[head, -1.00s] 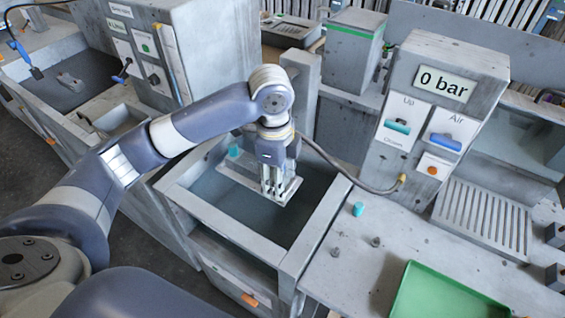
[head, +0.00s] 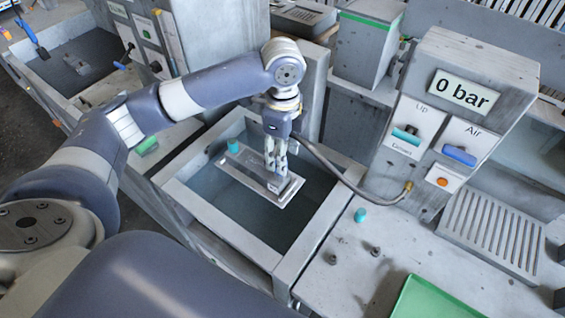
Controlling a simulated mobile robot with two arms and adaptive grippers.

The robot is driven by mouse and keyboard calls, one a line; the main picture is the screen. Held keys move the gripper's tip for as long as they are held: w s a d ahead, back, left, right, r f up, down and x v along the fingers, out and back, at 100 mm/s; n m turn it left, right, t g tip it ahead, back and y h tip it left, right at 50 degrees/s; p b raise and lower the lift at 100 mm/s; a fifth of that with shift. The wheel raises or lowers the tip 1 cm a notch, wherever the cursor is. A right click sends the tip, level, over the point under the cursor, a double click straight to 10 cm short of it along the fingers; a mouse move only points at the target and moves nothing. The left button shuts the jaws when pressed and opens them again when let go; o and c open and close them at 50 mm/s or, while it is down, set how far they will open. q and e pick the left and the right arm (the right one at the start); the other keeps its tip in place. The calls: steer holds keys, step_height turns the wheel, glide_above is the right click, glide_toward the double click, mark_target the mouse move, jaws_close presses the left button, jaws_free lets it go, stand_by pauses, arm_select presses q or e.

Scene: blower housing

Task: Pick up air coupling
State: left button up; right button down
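A dark hose (head: 335,176) with a brass-coloured fitting (head: 408,188) at the 0 bar panel is the only air line I see; I cannot tell which part is the air coupling. The hose runs left and passes out of sight behind my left gripper (head: 277,177). This gripper points down into the grey tank, over a flat metal plate (head: 244,172). Its fingertips are at the plate's right part; I cannot tell whether they touch it or hold anything. A small teal piece (head: 233,146) stands at the plate's left end. My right gripper is not in view.
The open tank (head: 225,238) has raised concrete walls around the gripper. The control panel (head: 462,105) has a teal lever (head: 406,134) and a blue Air lever (head: 459,155). A teal cap (head: 360,215) and a green tray (head: 440,302) are on the bench at the right.

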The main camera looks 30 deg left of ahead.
arm_select(q)
step_height(320, 180, down, 2)
steer(key=shift+s+a+f, duration=0.1)
steer(key=shift+s+f, duration=0.05)
steer(key=shift+f, duration=0.05)
steer(key=f, duration=0.1)
steer(key=f+p, duration=0.1)
steer(key=f, duration=0.1)
steer(key=f+p, duration=0.1)
steer(key=shift+w+a+f, duration=0.2)
steer(key=shift+w+a, duration=0.15)
steer(key=shift+f+p, duration=0.3)
steer(key=shift+f, duration=0.1)
steer(key=shift+c, duration=0.3)
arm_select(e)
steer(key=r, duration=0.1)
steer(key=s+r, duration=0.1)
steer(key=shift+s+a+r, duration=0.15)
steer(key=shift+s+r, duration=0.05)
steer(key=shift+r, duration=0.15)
arm_select(q)
steer(key=c, duration=0.9)
jaws_close()
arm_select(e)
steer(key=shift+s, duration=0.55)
